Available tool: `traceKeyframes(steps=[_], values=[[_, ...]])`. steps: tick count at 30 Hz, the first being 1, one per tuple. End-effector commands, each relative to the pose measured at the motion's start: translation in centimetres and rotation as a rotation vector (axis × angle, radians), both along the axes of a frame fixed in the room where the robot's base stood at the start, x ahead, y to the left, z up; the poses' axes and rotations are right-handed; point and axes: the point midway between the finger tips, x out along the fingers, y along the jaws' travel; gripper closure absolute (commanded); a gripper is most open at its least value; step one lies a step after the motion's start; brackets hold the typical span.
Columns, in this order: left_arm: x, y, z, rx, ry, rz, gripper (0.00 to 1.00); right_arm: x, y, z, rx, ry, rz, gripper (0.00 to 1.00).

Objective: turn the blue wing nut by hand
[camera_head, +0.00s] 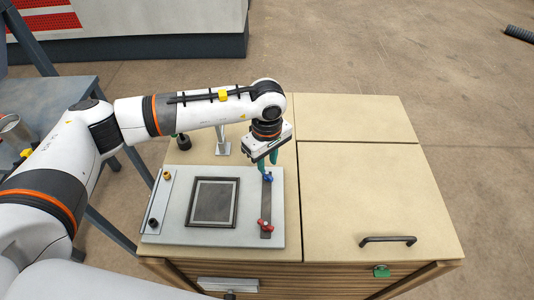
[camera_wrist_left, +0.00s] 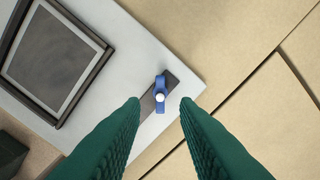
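The blue wing nut (camera_head: 268,177) sits at the far end of a dark strip on the right side of the grey plate (camera_head: 180,233). In the left wrist view the blue wing nut (camera_wrist_left: 160,88) lies ahead of and between my fingertips. My left gripper (camera_head: 268,162) is over the far right corner of the plate, pointing down close to the nut. In the left wrist view its green fingers (camera_wrist_left: 161,101) are apart with nothing between them, so it is open. Contact with the nut does not show. My right gripper is not in view.
A red wing nut (camera_head: 264,225) sits at the near end of the dark strip. A dark square frame (camera_head: 213,202) lies mid-plate, and a rail with two knobs (camera_head: 158,203) runs along the left. The wooden cabinet top (camera_head: 365,190) to the right is clear apart from its handle (camera_head: 388,240).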

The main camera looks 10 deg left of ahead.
Motion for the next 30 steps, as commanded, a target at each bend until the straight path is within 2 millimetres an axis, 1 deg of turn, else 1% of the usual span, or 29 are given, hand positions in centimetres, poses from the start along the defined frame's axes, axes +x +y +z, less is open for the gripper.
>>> traceKeyframes(steps=[1,10,14,24,30], values=[[0.0,0.0,-1.0,0.000,0.001,0.001,0.72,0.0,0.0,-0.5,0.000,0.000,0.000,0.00],[0.0,0.0,-4.4,0.000,0.000,0.002,0.72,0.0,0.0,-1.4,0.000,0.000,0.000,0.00],[0.1,0.0,-4.2,0.000,-0.001,0.002,0.72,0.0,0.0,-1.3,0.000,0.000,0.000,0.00],[0.0,0.0,-4.5,-0.001,-0.001,0.002,0.72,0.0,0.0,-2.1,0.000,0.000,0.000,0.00],[0.0,0.0,-4.4,-0.001,-0.001,0.002,0.72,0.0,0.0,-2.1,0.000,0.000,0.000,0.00]])
